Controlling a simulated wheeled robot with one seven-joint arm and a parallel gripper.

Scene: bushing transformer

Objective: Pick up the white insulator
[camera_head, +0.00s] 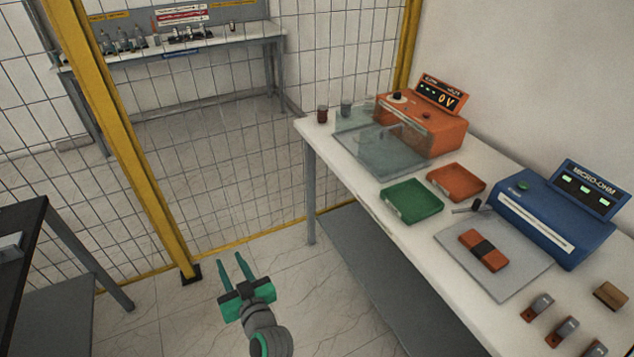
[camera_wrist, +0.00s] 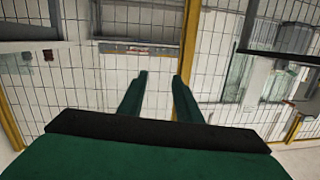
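I cannot make out a white insulator for certain in either view. On the far bench (camera_head: 225,44), behind the mesh fence, stand several small bottles and parts (camera_head: 120,42), too small to tell apart. My gripper (camera_head: 231,268) is green with two fingers. It hangs over the floor, left of the white table and in front of the fence. In the wrist view the two fingers (camera_wrist: 162,82) are apart with nothing between them.
The white table (camera_head: 330,143) on the right holds an orange meter (camera_head: 425,122), a blue micro-ohm meter (camera_head: 555,220), green (camera_head: 412,200) and orange (camera_head: 456,181) boxes and a grey mat (camera_head: 510,282). A yellow post (camera_head: 125,150) and mesh fence stand ahead. A dark table (camera_head: 25,215) is at left.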

